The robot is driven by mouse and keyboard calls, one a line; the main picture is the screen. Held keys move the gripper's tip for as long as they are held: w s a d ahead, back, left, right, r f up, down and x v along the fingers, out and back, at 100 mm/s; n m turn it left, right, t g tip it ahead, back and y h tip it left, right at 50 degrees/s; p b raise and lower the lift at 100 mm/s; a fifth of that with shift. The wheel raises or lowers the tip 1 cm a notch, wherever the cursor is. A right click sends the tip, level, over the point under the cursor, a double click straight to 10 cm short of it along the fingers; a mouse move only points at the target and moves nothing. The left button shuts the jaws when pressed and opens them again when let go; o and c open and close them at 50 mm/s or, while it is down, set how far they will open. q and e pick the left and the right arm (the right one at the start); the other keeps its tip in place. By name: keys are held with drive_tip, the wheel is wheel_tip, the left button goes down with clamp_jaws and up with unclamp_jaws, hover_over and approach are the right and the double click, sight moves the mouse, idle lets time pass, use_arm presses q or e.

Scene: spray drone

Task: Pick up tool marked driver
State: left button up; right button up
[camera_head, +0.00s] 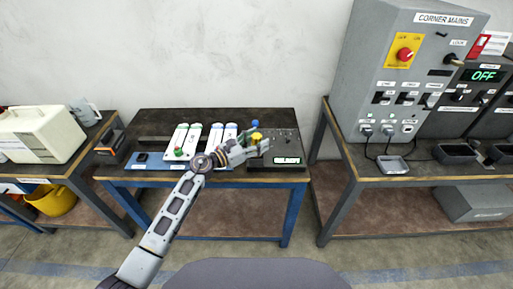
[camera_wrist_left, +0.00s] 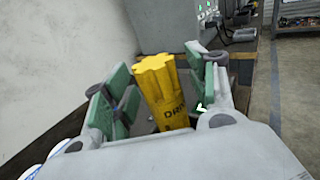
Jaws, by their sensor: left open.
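The yellow driver (camera_head: 256,138) stands upright at the right part of the middle workbench (camera_head: 268,120). In the left wrist view the driver (camera_wrist_left: 161,92) has a lobed top and dark letters beginning "DR" on its side. My left gripper (camera_head: 249,149) reaches over the bench from the left to the driver. In the left wrist view my left gripper (camera_wrist_left: 160,95) has its green-padded fingers apart, one on each side of the driver. A gap shows on the left side; contact on the right side cannot be told. My right gripper is not in view.
A blue-topped tool (camera_head: 255,124) stands just behind the driver. A dark labelled block (camera_head: 287,161) is at the front right. A grey mains cabinet (camera_head: 412,70) stands on the right bench.

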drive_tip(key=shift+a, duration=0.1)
use_arm(q)
clamp_jaws()
idle(0.3)
drive_tip(key=shift+r, duration=0.1)
wheel_tip(320, 180, up, 8)
drive_tip(key=shift+r+p, duration=0.15)
drive_tip(key=shift+p, duration=0.65)
drive_tip(key=shift+r, duration=0.8)
drive_tip(key=shift+a, duration=0.1)
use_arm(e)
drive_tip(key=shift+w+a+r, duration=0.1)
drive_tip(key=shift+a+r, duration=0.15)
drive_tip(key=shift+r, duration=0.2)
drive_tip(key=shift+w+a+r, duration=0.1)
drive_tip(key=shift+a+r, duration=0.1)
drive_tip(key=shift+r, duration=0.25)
